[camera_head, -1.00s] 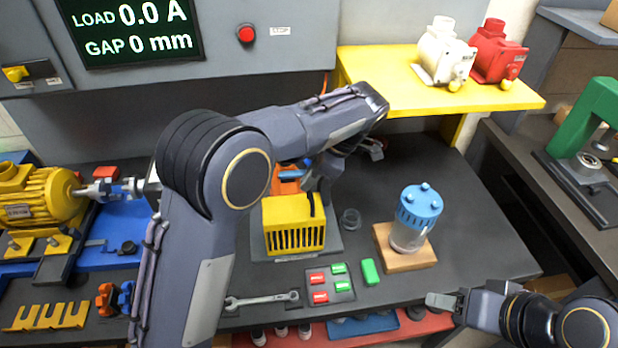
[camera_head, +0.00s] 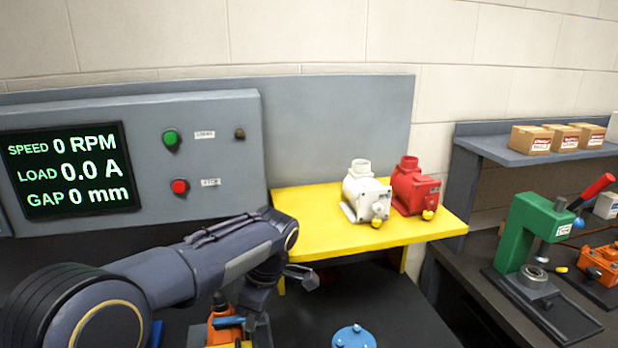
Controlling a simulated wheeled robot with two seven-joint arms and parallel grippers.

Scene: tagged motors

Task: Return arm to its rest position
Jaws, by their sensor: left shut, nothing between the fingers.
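My left arm (camera_head: 160,278) comes in from the lower left and reaches across the bench below the control panel. My left gripper (camera_head: 303,277) is at the arm's far end, just below the front left part of the yellow shelf (camera_head: 330,236). Its fingers are small in view, shut and empty. My right arm and right gripper are out of view.
A white pump (camera_head: 366,195) and a red pump (camera_head: 413,190) stand on the yellow shelf. The control panel (camera_head: 225,160) is behind my arm. A blue lid (camera_head: 353,337) shows at the bottom edge. A green press (camera_head: 530,235) stands on the right bench.

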